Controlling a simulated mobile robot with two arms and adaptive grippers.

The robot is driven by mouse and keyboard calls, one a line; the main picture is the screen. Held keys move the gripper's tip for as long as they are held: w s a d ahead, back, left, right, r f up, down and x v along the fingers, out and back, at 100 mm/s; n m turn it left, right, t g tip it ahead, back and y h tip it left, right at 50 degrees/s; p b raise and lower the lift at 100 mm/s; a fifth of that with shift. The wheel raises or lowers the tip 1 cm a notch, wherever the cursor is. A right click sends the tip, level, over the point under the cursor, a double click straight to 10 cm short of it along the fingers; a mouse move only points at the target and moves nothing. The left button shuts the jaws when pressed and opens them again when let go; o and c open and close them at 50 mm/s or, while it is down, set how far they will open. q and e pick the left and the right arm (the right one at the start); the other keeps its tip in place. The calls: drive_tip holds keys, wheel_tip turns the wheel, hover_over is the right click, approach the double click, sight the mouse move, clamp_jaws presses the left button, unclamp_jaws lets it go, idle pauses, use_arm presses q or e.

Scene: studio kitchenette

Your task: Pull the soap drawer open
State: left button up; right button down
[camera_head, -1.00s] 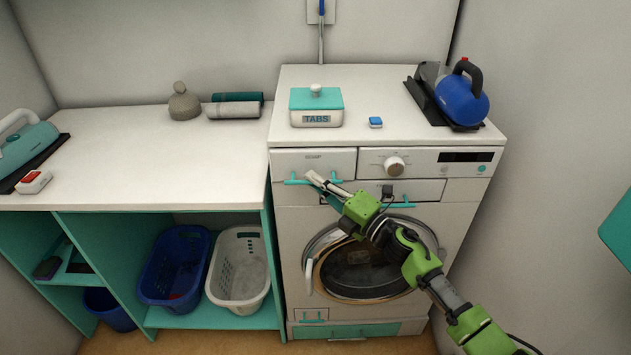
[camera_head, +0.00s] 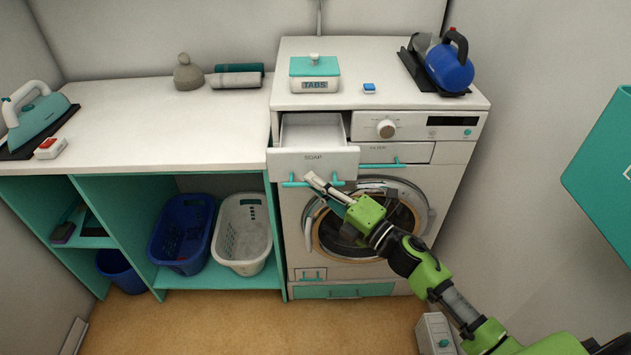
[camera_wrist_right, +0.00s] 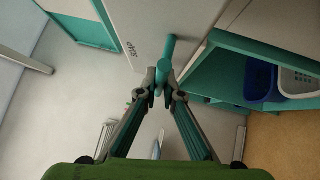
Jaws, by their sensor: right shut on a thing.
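The soap drawer (camera_head: 314,161) at the top left of the washing machine is pulled out, and its white inside shows from above. Its front bears the word SOAP and a teal bar handle (camera_head: 293,182). My right gripper (camera_head: 318,181) is at the handle. In the right wrist view, the fingers (camera_wrist_right: 161,90) are shut on the teal handle (camera_wrist_right: 168,50), with the drawer front (camera_wrist_right: 150,30) just beyond. My left gripper is not in view.
The washing machine (camera_head: 455,150) has a filter flap (camera_head: 395,152) and round door below. Baskets (camera_head: 241,233) sit in the left shelf. A teal panel (camera_head: 605,175) hangs at right.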

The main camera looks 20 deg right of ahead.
drive_tip(key=c, duration=2.2)
unclamp_jaws()
drive_tip(key=shift+o, duration=0.2)
drive_tip(key=v, duration=1.2)
drive_tip(key=d+f+m+g+h, duration=0.1)
drive_tip(key=d+f+m+h, duration=0.3)
drive_tip(key=f, duration=0.6)
drive_tip(key=d+f+m+g+h, duration=0.1)
drive_tip(key=d+f+m+h, duration=0.15)
drive_tip(key=f+m, duration=0.45)
drive_tip(key=s+d+f+m+g+h, duration=0.15)
drive_tip(key=s+f, duration=0.25)
drive_tip(key=f, duration=0.6)
drive_tip(key=s+f+m+g+h, duration=0.1)
drive_tip(key=s+f+m+g, duration=0.2)
drive_tip(key=f, duration=0.7)
drive_tip(key=s+a+f+m+g+h, duration=0.1)
drive_tip(key=s+a+f+m+g, duration=0.25)
drive_tip(key=s+f, duration=1.05)
drive_tip(key=s+a+f+m+g, duration=0.2)
drive_tip(key=s+f+g, duration=0.1)
drive_tip(key=s, duration=0.7)
drive_tip(key=s+a+f+m+g, duration=0.2)
drive_tip(key=s+a+f+g, duration=0.1)
drive_tip(key=s, duration=0.8)
drive_tip(key=shift+f, duration=0.85)
